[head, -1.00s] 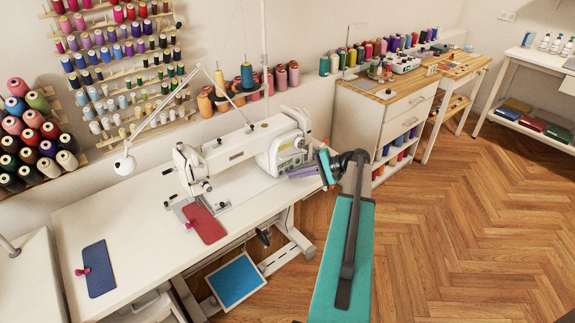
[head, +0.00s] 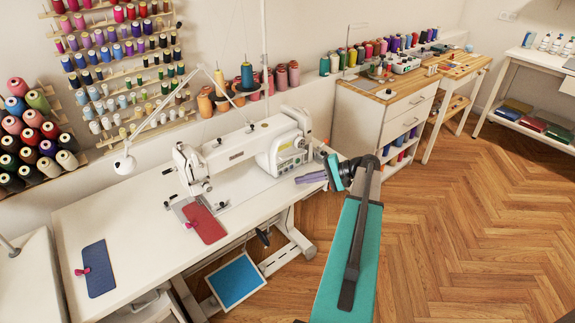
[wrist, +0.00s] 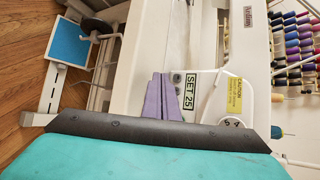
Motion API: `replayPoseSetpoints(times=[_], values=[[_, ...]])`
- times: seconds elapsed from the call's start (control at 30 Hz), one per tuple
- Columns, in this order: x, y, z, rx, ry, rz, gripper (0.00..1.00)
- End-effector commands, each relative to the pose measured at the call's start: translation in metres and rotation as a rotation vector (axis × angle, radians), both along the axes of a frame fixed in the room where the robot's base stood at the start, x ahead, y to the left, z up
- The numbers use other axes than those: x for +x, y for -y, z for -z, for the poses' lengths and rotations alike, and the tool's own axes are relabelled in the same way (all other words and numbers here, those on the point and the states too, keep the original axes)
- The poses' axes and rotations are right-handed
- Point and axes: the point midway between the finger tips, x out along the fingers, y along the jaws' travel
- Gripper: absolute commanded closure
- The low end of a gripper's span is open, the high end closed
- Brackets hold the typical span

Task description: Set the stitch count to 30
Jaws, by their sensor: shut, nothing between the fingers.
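The white sewing machine (head: 235,150) stands on the table, with a control panel (head: 290,158) on its right end. My gripper (head: 299,180) has purple fingers and is beside the panel end in the head view. In the wrist view my gripper (wrist: 161,76) is shut and empty, its tips just left of the label. Whether the fingers touch the machine cannot be told.
A red cloth piece (head: 205,222) lies by the needle and a blue one (head: 98,268) at the table's left. A yellow caution sticker (wrist: 234,96) is right of the label. Thread cones (head: 280,78) stand behind. The floor (head: 470,230) at right is clear.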

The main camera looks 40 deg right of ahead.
Motion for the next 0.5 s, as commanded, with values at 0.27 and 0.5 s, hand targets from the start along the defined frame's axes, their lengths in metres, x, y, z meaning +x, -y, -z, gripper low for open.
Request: replayPoseSetpoints(times=[0.27,0.5], values=[[-0.017,-0.002,0.000,-0.001,0.001,0.000,1.00],[-0.019,-0.001,0.000,0.000,0.000,0.000,1.00]])
